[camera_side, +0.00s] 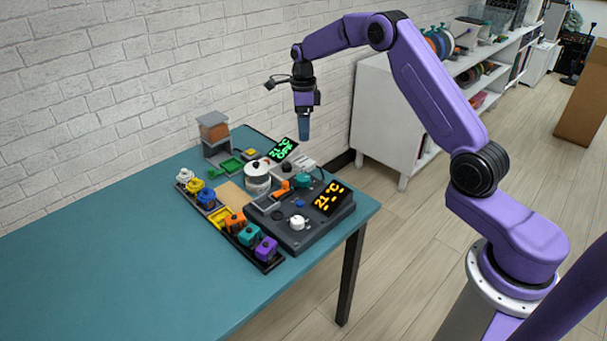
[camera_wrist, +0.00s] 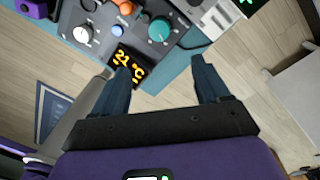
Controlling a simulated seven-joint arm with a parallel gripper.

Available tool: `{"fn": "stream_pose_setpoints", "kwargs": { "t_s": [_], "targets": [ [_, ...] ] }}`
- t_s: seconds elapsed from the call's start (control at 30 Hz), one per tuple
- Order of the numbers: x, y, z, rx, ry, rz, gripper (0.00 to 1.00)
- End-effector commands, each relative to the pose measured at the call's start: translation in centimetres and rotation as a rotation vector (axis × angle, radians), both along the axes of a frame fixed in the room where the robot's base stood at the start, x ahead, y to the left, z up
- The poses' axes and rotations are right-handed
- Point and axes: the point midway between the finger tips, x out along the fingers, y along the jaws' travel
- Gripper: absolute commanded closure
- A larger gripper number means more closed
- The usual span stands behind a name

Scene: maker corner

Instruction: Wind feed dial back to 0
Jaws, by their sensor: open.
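The dark grey control unit (camera_side: 330,222) sits at the right end of the teal table. It carries a white dial (camera_side: 297,222) and a teal dial (camera_side: 302,180). In the wrist view the white dial (camera_wrist: 84,32) is at upper left and the teal dial (camera_wrist: 159,29) at upper middle. I cannot tell which is the feed dial, or read any marks. An orange display (camera_side: 329,198) reads 21 °C. My gripper (camera_side: 304,138) hangs fingers down above and behind the unit, clear of it. In the wrist view my gripper (camera_wrist: 160,65) is open and empty, touching no dial.
A green display (camera_side: 282,149) and a white jar (camera_side: 257,178) stand behind the unit. A row of coloured knobbed blocks (camera_side: 248,233) lies along its left. The left side of the table (camera_side: 100,255) is bare.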

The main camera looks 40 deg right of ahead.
Motion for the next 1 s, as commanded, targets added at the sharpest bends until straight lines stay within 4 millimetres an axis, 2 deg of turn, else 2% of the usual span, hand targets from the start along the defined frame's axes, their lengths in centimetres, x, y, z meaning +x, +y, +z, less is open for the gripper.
{"fn": "stream_pose_setpoints", "kwargs": {
  "t_s": [0.7, 1.0],
  "targets": [
    [-0.8, 0.6, -12.9, 0.0, 0.004, 0.004, 0.25],
    [-0.9, 0.8, -16.0, 0.0, 0.001, 0.004, 0.25]
  ]
}}
